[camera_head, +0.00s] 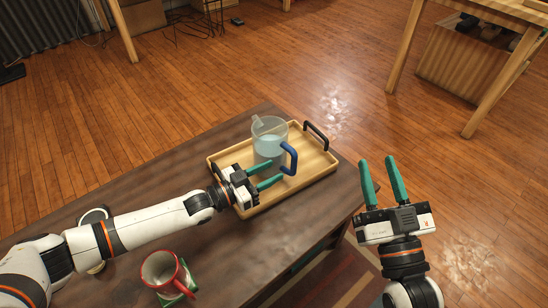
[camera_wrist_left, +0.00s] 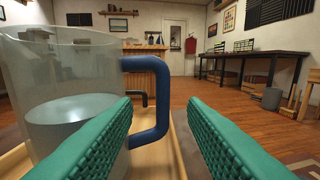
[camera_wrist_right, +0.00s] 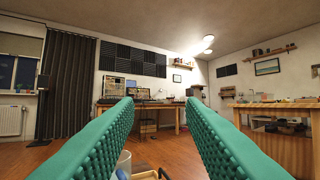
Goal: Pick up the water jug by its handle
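The clear water jug (camera_head: 268,145) stands upright on a wooden tray (camera_head: 265,203), with water in its lower part. Its blue handle (camera_head: 291,158) points right, toward the front of the tray's right side. My left gripper (camera_head: 275,174) is open just in front of the jug. In the left wrist view the blue handle (camera_wrist_left: 156,100) lies ahead, between and beyond the open green fingers, with the jug body (camera_wrist_left: 65,90) partly behind the left finger. I see no clear contact. My right gripper (camera_head: 382,180) is open and empty, right of the table and apart from the jug.
The tray has a dark handle (camera_head: 316,135) at its far right end. A red mug (camera_head: 165,272) stands at the near table edge on something green. A round white-rimmed item (camera_head: 95,216) sits behind my left arm. The dark table (camera_head: 210,150) is bare left of the tray.

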